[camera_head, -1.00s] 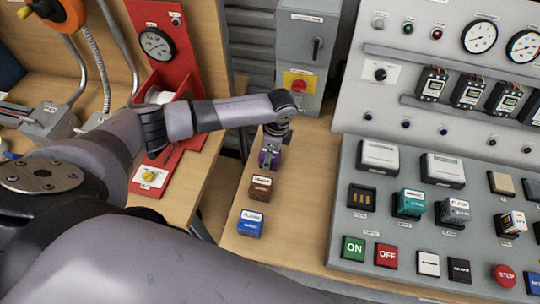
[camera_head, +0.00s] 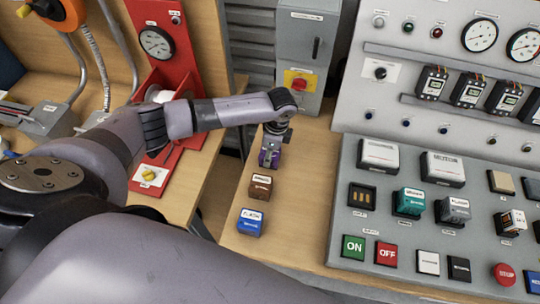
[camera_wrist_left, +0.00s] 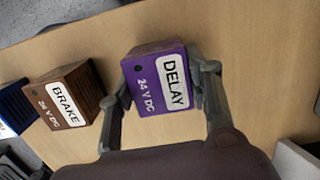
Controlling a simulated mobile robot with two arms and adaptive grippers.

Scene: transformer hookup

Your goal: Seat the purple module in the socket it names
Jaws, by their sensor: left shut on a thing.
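The purple module (camera_wrist_left: 161,80) has a white label reading DELAY and the text 24 V DC. In the head view, the purple module (camera_head: 264,158) stands on the wooden bench, mostly hidden by my left gripper (camera_head: 270,153). In the left wrist view, the fingers of my left gripper (camera_wrist_left: 160,92) are on opposite sides of the module, shut on it. An open socket (camera_head: 362,197) with yellowish contacts is on the grey sloping panel to the right. The socket labels are too small to read. My right gripper is not in view.
A brown BRAKE module (camera_head: 260,187) and a blue module (camera_head: 250,223) stand in front of the purple one. Teal (camera_head: 410,202) and grey (camera_head: 453,211) modules sit on the panel. A grey switch box (camera_head: 304,50) stands behind. Bare bench (camera_head: 303,190) lies between the modules and panel.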

